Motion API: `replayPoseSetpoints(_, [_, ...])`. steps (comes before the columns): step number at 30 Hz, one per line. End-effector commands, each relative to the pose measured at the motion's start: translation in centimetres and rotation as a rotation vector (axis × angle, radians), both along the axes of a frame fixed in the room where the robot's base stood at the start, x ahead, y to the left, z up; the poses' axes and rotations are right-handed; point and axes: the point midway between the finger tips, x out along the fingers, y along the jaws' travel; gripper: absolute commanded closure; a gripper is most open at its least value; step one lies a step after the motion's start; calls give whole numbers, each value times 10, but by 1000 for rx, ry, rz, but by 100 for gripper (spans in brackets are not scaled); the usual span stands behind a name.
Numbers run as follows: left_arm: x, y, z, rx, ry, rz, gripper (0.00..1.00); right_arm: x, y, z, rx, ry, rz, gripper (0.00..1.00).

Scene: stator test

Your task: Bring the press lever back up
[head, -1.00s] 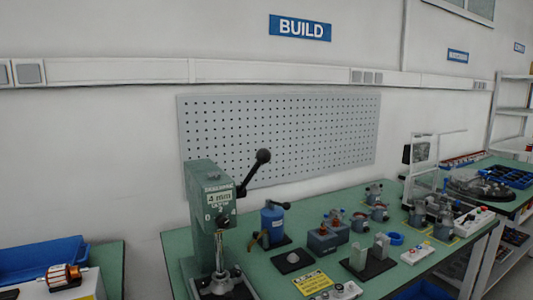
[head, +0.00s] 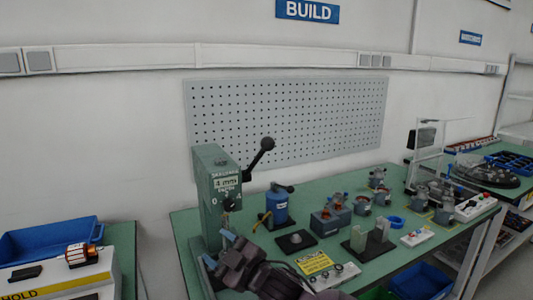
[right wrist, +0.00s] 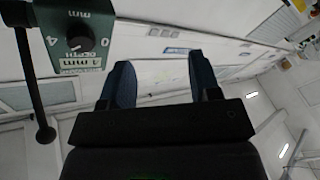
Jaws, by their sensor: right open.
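The green arbor press (head: 212,195) stands at the left end of the green bench, with a depth dial on its head. Its black press lever (head: 255,162) slants up and to the right, ending in a black ball. My right gripper (head: 219,250) is low in front of the press column, below the lever, partly hiding the press base. In the right wrist view, its two blue fingers (right wrist: 160,72) are apart with nothing between them. The press head (right wrist: 75,40) and lever (right wrist: 32,80) appear left of the fingers, not touching them. My left gripper is out of view.
A blue bottle-like tool (head: 277,207), a dark block fixture (head: 327,222) and a yellow label (head: 314,263) are right of the press. A blue bin (head: 45,243) and a copper-wound part (head: 77,255) are on the left table. Free room is above the bench.

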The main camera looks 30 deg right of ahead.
Motion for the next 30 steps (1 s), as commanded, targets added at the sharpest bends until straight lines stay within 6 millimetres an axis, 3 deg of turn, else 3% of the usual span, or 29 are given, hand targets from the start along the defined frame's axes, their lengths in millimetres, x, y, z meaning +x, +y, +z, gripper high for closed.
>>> replayPoseSetpoints(1, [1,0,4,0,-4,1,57,8,7,29,-42,-67,27,43])
replayPoseSetpoints(6, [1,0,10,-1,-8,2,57,23,33,108,-178,-282,113,43])
replayPoseSetpoints(15, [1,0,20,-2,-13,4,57,18,74,235,-440,-664,274,43])
replayPoseSetpoints(24, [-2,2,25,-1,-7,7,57,-7,98,331,-773,-989,461,43])
replayPoseSetpoints(30, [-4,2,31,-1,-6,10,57,-22,92,372,-1074,-1111,599,43])
